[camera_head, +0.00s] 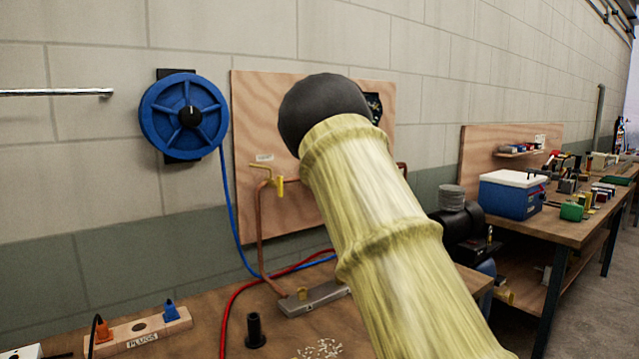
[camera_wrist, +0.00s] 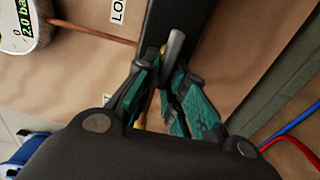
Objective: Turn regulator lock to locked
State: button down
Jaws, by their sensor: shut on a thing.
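In the wrist view, my gripper (camera_wrist: 166,72) has teal finger pads closed around a small grey lever-like piece (camera_wrist: 173,46), which I take to be the regulator lock. A dark bar or body (camera_wrist: 178,15) lies behind it. A label starting "LO" (camera_wrist: 118,10) is beside it, cut off by the picture's edge. A round gauge reading "2.0 ba" (camera_wrist: 25,25) is at upper left. The lock's exact angle cannot be told. In the head view, my sleeved arm covers the gripper and the regulator on the plywood board (camera_head: 250,110).
A brass valve with a yellow handle (camera_head: 279,187) and a copper pipe are left of my arm. A blue hose reel (camera_head: 184,115) hangs on the wall. The bench holds a plugs block (camera_head: 140,333) and a black cylinder (camera_head: 255,331). A blue cooler (camera_head: 513,195) stands right.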

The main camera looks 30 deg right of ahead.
jog(key=c, duration=1.6)
grip_release()
jog(key=shift+f, duration=0.1)
jog(key=shift+o, duration=0.2)
jog(key=s+d, duration=0.1)
jog(key=s, duration=1.1)
